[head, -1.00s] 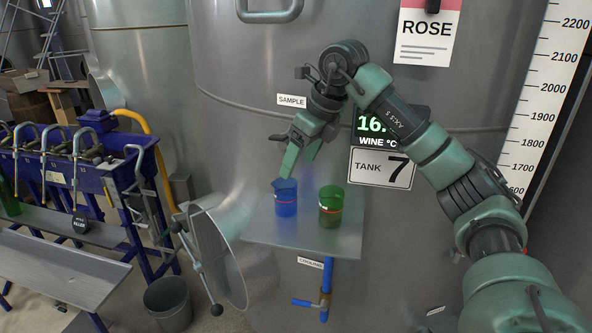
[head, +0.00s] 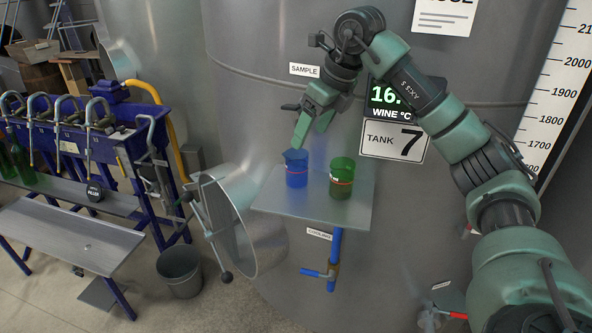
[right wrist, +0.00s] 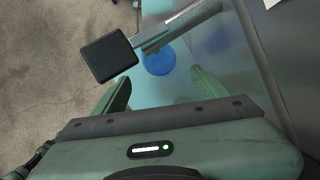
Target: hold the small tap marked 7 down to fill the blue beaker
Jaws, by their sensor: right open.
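The blue beaker (head: 296,170) stands upright on the left part of a metal shelf (head: 270,203) on the tank. My right gripper (head: 310,132) is open, pointing down just above the beaker, under the SAMPLE label. In the right wrist view, my right gripper's fingers (right wrist: 160,92) are spread with nothing between the tips. Ahead of them is the tap, with a square black handle (right wrist: 108,57) and a metal bar. The blue beaker (right wrist: 158,60) shows below that bar. In the head view only a dark end of the tap (head: 290,107) shows beside my gripper. I cannot tell whether the beaker holds liquid.
A green beaker (head: 342,178) stands right of the blue one on the same shelf. A TANK 7 plate (head: 394,141) is on the tank wall behind my right arm. An open round hatch (head: 228,225), a grey bucket (head: 180,271) and a blue bottling machine (head: 120,115) are to the left.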

